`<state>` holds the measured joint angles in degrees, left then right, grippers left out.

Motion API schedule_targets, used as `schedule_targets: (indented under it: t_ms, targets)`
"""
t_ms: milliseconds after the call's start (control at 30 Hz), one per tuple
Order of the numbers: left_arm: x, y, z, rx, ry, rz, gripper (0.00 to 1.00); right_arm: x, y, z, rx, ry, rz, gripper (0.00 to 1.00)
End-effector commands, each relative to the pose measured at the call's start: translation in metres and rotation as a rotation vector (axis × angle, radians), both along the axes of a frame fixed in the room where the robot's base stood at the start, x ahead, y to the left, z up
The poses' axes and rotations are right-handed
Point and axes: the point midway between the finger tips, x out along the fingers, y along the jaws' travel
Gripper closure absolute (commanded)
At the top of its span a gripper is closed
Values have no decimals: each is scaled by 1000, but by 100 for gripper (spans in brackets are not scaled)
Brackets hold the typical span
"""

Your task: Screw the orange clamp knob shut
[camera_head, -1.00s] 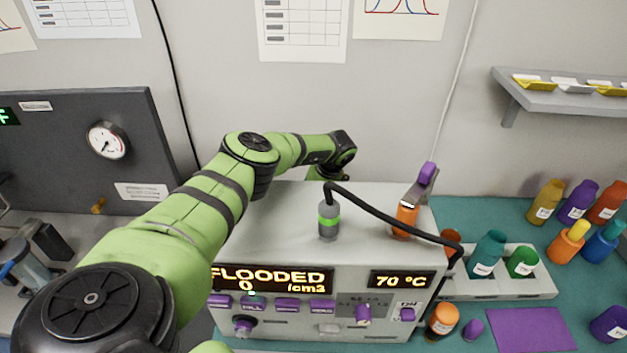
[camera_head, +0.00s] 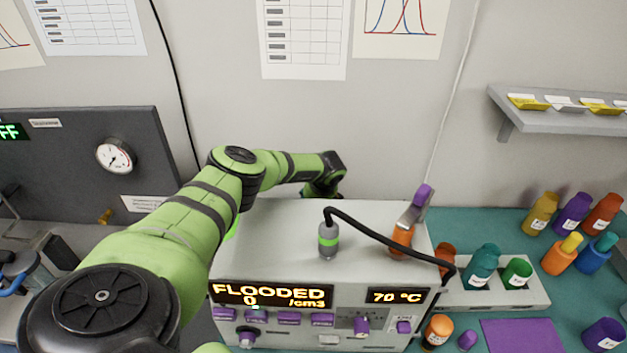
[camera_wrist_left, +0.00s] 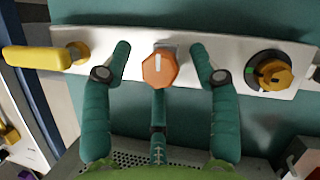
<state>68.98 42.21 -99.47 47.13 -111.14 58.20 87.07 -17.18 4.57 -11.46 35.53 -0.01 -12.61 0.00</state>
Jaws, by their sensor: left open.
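The orange clamp knob (camera_wrist_left: 160,68) is an octagonal knob with a white mark on a pale metal strip (camera_wrist_left: 205,50), in the left wrist view. My left gripper (camera_wrist_left: 158,62) is open, with one teal finger on each side of the knob and gaps to both. A third teal part reaches up just below the knob. In the head view my green left arm (camera_head: 205,215) reaches behind the grey instrument (camera_head: 290,225), so its fingers and the knob are hidden there. My right gripper is not in view.
A yellow handle (camera_wrist_left: 35,57) lies left of the knob and a black-and-yellow dial (camera_wrist_left: 268,75) right of it. A black hose (camera_head: 390,235) arcs over the instrument. Several bottles (camera_head: 483,262) stand at the right, below a wall shelf (camera_head: 550,115).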

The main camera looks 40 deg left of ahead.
Motion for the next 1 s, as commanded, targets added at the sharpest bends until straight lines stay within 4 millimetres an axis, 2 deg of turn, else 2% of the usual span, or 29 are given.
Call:
schedule_targets:
  t_ms: [267,367,700,833,1000]
  targets:
    - [-2,-5,10,-4,2,-1,40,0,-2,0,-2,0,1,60]
    - [-4,-9,23,-2,-1,-2,40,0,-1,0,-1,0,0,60]
    - [-12,-33,86,-1,-3,-1,40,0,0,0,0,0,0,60]
    - [-15,-39,101,0,-1,0,40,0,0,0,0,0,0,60]
    - [-16,-42,110,0,0,1,40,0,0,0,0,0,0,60]
